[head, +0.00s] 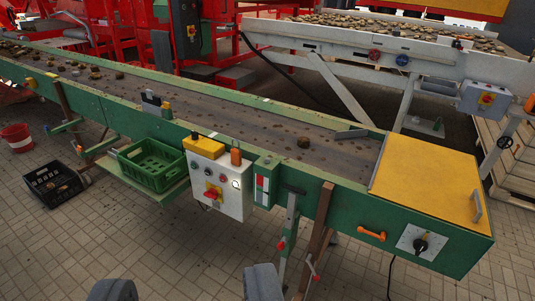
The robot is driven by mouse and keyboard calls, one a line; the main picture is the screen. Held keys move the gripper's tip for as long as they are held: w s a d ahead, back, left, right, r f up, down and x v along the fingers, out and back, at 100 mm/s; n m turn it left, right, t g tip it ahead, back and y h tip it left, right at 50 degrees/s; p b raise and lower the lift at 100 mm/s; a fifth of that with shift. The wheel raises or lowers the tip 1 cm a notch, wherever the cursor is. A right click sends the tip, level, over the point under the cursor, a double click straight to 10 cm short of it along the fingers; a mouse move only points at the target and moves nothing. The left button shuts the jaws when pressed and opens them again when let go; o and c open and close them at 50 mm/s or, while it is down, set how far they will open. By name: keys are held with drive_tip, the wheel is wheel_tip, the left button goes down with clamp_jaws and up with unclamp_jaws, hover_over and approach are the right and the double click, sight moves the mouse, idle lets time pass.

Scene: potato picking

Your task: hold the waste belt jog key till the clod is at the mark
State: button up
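A brown clod (304,142) lies on the dark waste belt (250,122), toward the belt's right end. A white control box (218,187) hangs on the belt's green near side. It has a pale round key (236,184), a red switch on yellow (212,193) and smaller buttons; I cannot read which one is the jog key. A red and white plate (262,184) sits on the green side just right of the box; I cannot tell if it is the mark. My gripper (187,286) is open and empty at the bottom edge, its two grey fingertips apart, below the box.
A yellow cover (428,184) closes the belt's right end, with a black rotary knob (420,245) below. A green crate (151,165) stands on a side shelf. A dark crate (52,184) and red bucket (17,137) are on the paving. A second conveyor (350,48) runs behind.

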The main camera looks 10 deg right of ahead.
clamp_jaws()
idle(1.9)
